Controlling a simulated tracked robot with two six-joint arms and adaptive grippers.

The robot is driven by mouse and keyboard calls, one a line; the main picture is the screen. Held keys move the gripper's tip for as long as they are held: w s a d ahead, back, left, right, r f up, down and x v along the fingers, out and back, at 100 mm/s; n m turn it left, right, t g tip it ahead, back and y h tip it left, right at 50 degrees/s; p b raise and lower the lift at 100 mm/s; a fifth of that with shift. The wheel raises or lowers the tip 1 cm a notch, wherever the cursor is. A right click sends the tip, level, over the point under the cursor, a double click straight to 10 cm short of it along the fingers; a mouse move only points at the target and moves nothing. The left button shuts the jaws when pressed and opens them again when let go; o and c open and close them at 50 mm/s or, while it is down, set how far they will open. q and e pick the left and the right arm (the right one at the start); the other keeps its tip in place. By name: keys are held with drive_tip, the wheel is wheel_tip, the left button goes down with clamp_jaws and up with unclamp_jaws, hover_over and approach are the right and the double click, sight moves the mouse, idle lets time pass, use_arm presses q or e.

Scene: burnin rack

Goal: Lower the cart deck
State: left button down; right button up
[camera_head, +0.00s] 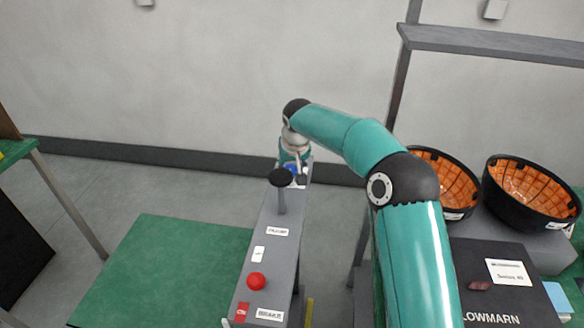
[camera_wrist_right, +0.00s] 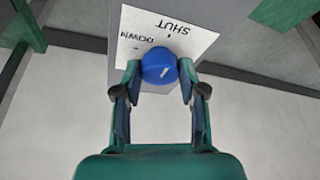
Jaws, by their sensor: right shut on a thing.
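The cart's green deck (camera_head: 165,270) lies at the lower left in the head view. A grey control rail (camera_head: 265,245) runs along its right side. At the rail's far end, my right gripper (camera_head: 296,180) reaches down over a blue knob (camera_head: 291,170). In the right wrist view, my right gripper (camera_wrist_right: 158,78) is shut on this round blue knob (camera_wrist_right: 158,65), one fingertip on each side. The knob has a short white mark. A white label (camera_wrist_right: 185,35) behind it reads DOWN and SHUT, upside down. My left gripper is not in view.
A black-topped pump handle (camera_head: 281,180) and a red button (camera_head: 256,281) by a BRAKE label stand on the rail. On the right, two black bowls with orange insides (camera_head: 530,190) stand near a dark box (camera_head: 500,265). A shelf (camera_head: 490,42) is above.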

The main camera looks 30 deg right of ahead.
drive_tip(key=o, duration=1.1)
drive_tip(key=v, duration=1.2)
